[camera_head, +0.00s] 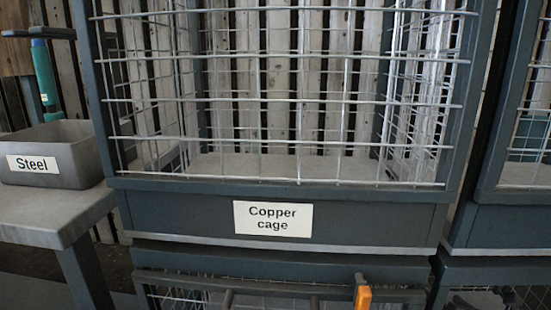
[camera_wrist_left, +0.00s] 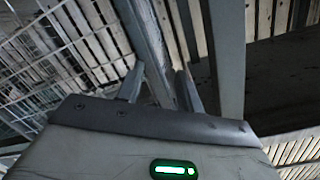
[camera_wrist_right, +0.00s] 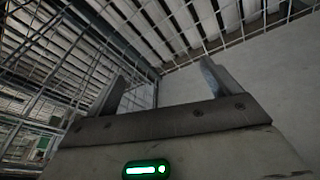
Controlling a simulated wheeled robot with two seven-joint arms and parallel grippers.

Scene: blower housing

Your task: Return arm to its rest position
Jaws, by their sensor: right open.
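The copper cage (camera_head: 150,215) fills the middle of the head view, a dark frame with wire mesh and a white "Copper cage" label (camera_head: 273,219). Neither gripper nor arm shows in the head view. In the right wrist view my right gripper (camera_wrist_right: 162,68) has its fingers wide apart with nothing between them. Wire mesh and a pale flat surface lie beyond it. In the left wrist view my left gripper (camera_wrist_left: 160,66) has its fingertips a moderate gap apart. A grey beam (camera_wrist_left: 150,35) shows between them; I cannot tell whether they touch it.
A grey bin labelled "Steel" (camera_head: 75,165) stands on a bench (camera_head: 40,220) at left, with a teal bottle (camera_head: 44,75) behind it. Another cage (camera_head: 500,225) stands at right. Below the copper cage is a mesh frame with an orange handle (camera_head: 362,296).

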